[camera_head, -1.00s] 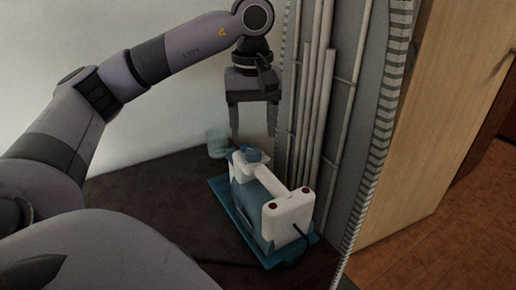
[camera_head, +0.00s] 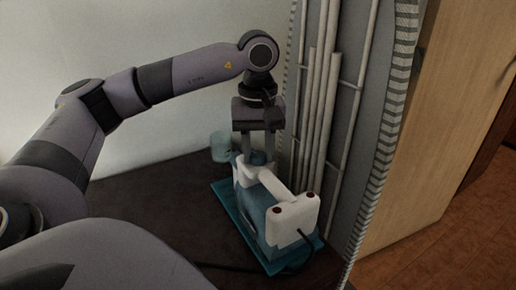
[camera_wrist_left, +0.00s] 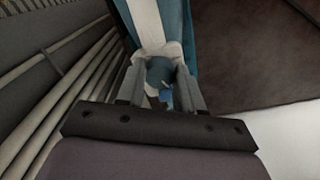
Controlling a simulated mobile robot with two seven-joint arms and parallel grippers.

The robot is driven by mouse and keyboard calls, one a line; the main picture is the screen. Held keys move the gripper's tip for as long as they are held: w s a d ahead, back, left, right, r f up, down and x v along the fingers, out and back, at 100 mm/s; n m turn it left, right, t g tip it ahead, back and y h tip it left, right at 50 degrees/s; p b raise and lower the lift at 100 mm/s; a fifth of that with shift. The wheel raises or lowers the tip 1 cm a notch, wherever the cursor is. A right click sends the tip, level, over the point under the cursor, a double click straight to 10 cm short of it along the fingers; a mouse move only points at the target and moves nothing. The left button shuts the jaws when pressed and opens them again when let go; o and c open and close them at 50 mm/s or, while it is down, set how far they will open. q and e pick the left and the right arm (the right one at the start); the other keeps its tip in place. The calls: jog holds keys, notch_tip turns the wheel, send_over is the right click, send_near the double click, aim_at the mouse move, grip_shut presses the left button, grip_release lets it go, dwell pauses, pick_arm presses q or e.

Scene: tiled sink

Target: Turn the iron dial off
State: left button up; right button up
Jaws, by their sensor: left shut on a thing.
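The iron (camera_head: 258,205) is white and teal and stands on a teal base (camera_head: 228,205) on the dark counter. Its blue dial (camera_head: 258,158) is at the far upper end of the iron, partly hidden by my gripper in the head view. In the left wrist view the round blue dial (camera_wrist_left: 159,72) sits between the two fingers. My left gripper (camera_head: 259,157) points down over the dial, and its fingers (camera_wrist_left: 160,85) are shut on it from both sides. My right gripper is not in view.
A translucent blue cup (camera_head: 221,146) stands behind the iron, left of my gripper. Upright grey pipes (camera_head: 317,120) and a ribbed panel edge are close on the right. A black cord (camera_head: 303,250) leaves the iron's near end. The counter (camera_head: 150,205) on the left is clear.

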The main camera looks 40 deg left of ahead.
pick_arm(q)
jog(key=shift+n, duration=0.3)
jog(key=shift+n+p, duration=0.3)
jog(key=shift+n, duration=0.3)
jog(key=n+p, duration=0.1)
jog(key=n, duration=0.4)
jog(key=shift+w+r, duration=0.1)
jog(key=n+p, duration=0.1)
jog(key=n, duration=0.2)
jog(key=shift+n, duration=0.4)
jog(key=shift+w+n+p, duration=0.1)
jog(key=shift+n+p, duration=0.45)
jog(key=shift+n, duration=0.95)
jog(key=o, duration=1.1)
jog(key=shift+c, duration=0.2)
